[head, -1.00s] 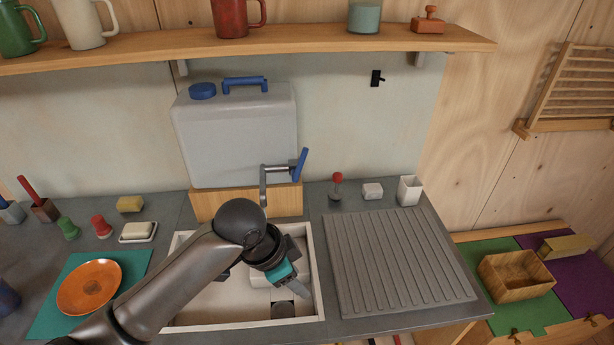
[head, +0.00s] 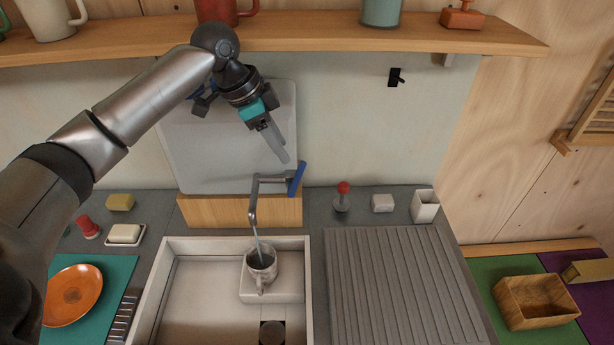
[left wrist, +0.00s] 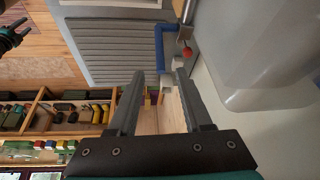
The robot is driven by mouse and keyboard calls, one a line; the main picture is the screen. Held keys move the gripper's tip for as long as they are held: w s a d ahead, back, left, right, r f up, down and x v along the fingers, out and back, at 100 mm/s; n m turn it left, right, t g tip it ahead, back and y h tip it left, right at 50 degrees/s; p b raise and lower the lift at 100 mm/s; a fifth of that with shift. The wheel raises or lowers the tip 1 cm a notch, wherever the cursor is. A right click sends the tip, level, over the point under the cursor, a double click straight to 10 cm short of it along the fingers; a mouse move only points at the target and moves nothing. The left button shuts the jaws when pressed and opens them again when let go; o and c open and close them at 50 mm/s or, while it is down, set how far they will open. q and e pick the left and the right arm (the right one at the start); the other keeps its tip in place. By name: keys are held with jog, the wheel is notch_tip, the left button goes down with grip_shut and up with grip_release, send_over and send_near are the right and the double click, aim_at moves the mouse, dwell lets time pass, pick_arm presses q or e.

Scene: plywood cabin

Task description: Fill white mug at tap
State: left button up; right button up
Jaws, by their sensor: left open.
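A pale, whitish mug (head: 262,262) stands upright on a light block (head: 272,289) in the sink (head: 202,290), its handle toward me. The tap spout (head: 253,205) is above it, and a thin bluish stream (head: 257,242) runs from the spout into the mug. I cannot tell the water level. The tap's blue lever (head: 298,179) also shows in the left wrist view (left wrist: 166,45). My left gripper (head: 245,135) is open and empty, up in front of the water tank (head: 180,155), above and apart from the lever. Part of my right gripper (left wrist: 12,36) shows in the left wrist view; its jaws are unclear.
Right of the sink is a clear ribbed drainboard (head: 400,285). A red-topped item (head: 342,195) and white cup (head: 424,206) stand behind it. An orange plate (head: 72,295) lies left.

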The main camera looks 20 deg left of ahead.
aim_at(297, 172)
pick_arm(q)
jog(key=x, duration=0.4)
jog(key=shift+s, duration=0.1)
jog(key=x, duration=0.8)
jog(key=shift+a, duration=0.1)
jog(key=shift+w+d+f, duration=0.2)
jog(key=shift+w+f, duration=0.05)
jog(key=shift+f, duration=0.35)
pick_arm(e)
jog(key=shift+w+r, duration=0.2)
pick_arm(q)
jog(key=shift+c, duration=0.2)
pick_arm(e)
jog(key=shift+s, duration=0.15)
pick_arm(q)
grip_shut()
